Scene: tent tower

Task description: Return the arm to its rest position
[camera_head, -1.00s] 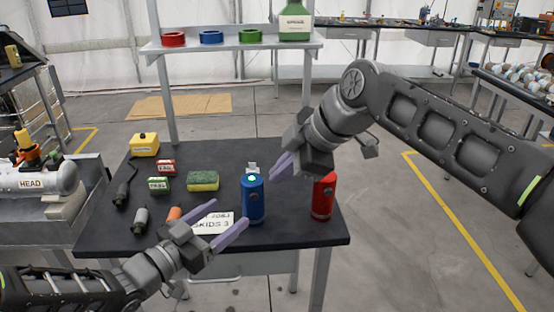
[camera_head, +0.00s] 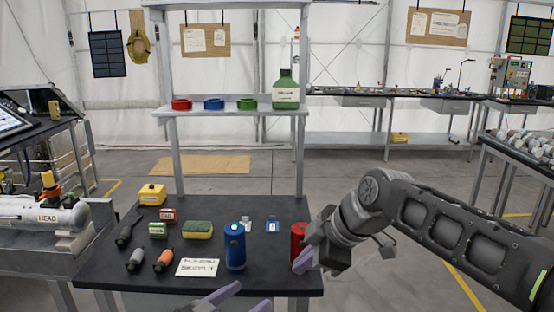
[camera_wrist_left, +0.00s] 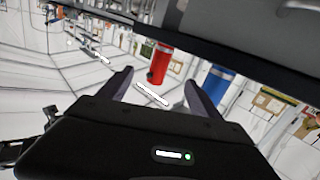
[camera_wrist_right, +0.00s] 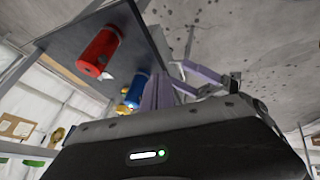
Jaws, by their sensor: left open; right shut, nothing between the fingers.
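My right gripper (camera_head: 303,262) is shut and empty, at the table's right edge beside the red canister (camera_head: 298,242); I cannot tell whether they touch. Its closed fingers show in the right wrist view (camera_wrist_right: 160,92), with the red canister (camera_wrist_right: 98,52) and the blue canister (camera_wrist_right: 136,90) beyond. My left gripper (camera_head: 245,302) is open and empty at the bottom edge of the head view, in front of the table; most of its arm is out of frame. In the left wrist view its fingers (camera_wrist_left: 157,88) stand apart, with the red canister (camera_wrist_left: 160,64) beyond them.
The dark table (camera_head: 110,272) holds a blue canister (camera_head: 235,247), a sponge (camera_head: 198,229), a yellow box (camera_head: 152,194), a paper card (camera_head: 197,267) and small bottles. A shelf (camera_head: 330,110) with tape rolls and a green bottle (camera_head: 286,92) stands behind. Open floor lies right of the table.

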